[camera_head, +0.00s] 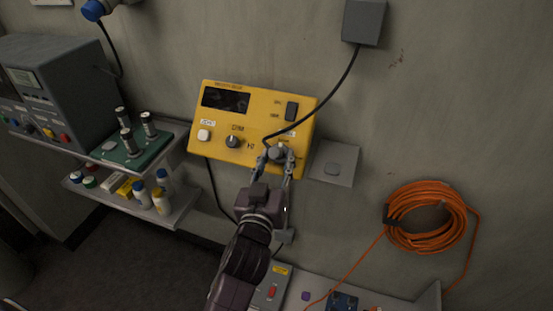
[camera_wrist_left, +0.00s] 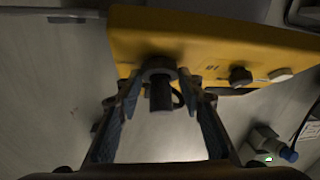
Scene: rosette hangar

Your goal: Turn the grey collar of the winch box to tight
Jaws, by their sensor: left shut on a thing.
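The yellow winch box (camera_head: 252,128) is fixed to the wall, with a dark display, a dial, a white button and a rocker switch on its face. The grey collar (camera_head: 278,152) is at its lower right. My left gripper (camera_head: 274,158) comes from below with one finger on each side of the collar and is shut on it. In the left wrist view the grey collar (camera_wrist_left: 158,64) sits between the fingertips of my left gripper (camera_wrist_left: 161,79), against the yellow box (camera_wrist_left: 215,42). A dark cylinder sticks out of the collar. Any mark for tight is not readable. My right gripper is not in view.
A black cable (camera_head: 335,90) runs from a grey wall box (camera_head: 364,21) down to the collar area. A grey plate (camera_head: 334,164) is close on the right. Shelves (camera_head: 178,200) with bottles are left. An orange cable coil (camera_head: 430,216) hangs right.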

